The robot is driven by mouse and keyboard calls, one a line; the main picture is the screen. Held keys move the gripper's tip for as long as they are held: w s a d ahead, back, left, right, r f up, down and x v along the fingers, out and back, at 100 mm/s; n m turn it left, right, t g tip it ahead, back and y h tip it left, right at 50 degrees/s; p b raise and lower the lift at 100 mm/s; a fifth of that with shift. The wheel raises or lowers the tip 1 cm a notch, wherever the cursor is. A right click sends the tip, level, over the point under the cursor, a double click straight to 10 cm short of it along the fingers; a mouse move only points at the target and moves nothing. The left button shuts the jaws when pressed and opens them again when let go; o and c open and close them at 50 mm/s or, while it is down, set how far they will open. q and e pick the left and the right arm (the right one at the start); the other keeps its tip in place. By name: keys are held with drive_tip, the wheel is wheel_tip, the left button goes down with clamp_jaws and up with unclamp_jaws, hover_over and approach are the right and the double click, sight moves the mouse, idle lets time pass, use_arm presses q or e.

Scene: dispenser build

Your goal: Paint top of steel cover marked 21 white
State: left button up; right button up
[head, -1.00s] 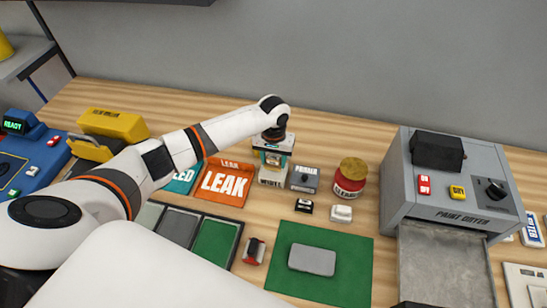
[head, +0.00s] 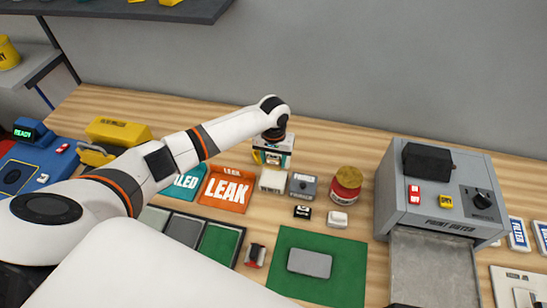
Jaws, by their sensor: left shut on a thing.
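A grey rounded plate (head: 310,262), which looks like the steel cover, lies flat on the green mat (head: 345,280). No number is legible on it, and its top is bare grey. My left gripper (head: 272,152) points down above a small white container (head: 272,181) in the back row. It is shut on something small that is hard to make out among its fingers. I cannot tell whether that thing touches the container. My right gripper is not in view.
A grey tank (head: 302,186) and a red jar (head: 346,185) stand right of the container. The orange LEAK tray (head: 226,190) is to its left. Small black (head: 302,212) and white (head: 337,219) blocks lie in front. A grey machine (head: 440,190) stands right.

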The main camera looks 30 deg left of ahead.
sight(274, 178)
use_arm(q)
drive_tip(key=shift+f+b, duration=1.25)
drive_tip(key=shift+f, duration=1.75)
drive_tip(key=shift+f+b, duration=0.3)
drive_tip(key=shift+f, duration=0.25)
drive_tip(key=o, duration=1)
drive_tip(key=shift+o, duration=0.5)
drive_tip(key=o, duration=0.5)
drive_tip(key=shift+c, duration=0.2)
